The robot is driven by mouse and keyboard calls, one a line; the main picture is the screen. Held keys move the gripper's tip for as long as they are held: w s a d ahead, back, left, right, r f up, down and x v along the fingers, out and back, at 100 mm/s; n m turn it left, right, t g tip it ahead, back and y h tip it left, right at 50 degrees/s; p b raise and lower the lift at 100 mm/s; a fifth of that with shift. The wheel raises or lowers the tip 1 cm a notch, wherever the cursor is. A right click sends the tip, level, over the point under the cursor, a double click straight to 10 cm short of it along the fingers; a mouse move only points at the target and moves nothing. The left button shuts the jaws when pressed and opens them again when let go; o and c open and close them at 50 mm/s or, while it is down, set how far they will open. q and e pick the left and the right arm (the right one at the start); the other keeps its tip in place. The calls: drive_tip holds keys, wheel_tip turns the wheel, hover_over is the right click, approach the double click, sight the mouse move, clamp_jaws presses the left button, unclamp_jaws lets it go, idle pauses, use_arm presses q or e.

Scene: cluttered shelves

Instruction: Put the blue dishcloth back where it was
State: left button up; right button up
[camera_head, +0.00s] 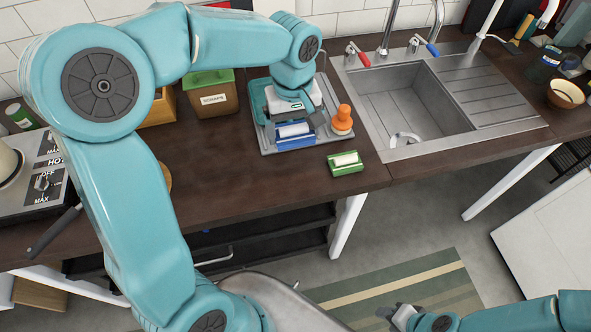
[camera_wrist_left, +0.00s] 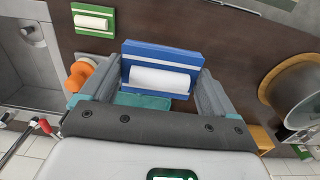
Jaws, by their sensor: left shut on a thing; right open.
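The blue dishcloth (camera_head: 296,143), a folded blue block with a white band, is at the front part of a grey tray (camera_head: 264,141) left of the sink. My left gripper (camera_head: 293,124) points down from above and is shut on it. In the left wrist view the blue dishcloth (camera_wrist_left: 160,53) sits between the two fingers of my left gripper (camera_wrist_left: 158,85). I cannot tell whether the cloth touches the tray. My right gripper (camera_head: 397,315) is open and empty, low over the floor at the bottom right.
An orange-topped item (camera_head: 342,120) stands close right of the cloth. A green dishcloth (camera_head: 346,163) with a white band lies on the counter in front. A scraps bin (camera_head: 212,99) stands behind left; the sink (camera_head: 405,105) is right. The counter front left is mostly clear.

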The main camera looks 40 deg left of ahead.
sight(293, 134)
use_arm(q)
wheel_tip(293, 134, down, 15)
drive_tip(key=shift+f, duration=0.55)
drive_tip(key=shift+f, duration=0.2)
drive_tip(key=o, duration=0.8)
drive_tip(key=shift+r, duration=0.1)
drive_tip(key=shift+o, duration=0.2)
wheel_tip(293, 134, up, 12)
drive_tip(key=shift+r, duration=0.2)
drive_tip(key=shift+s, duration=0.2)
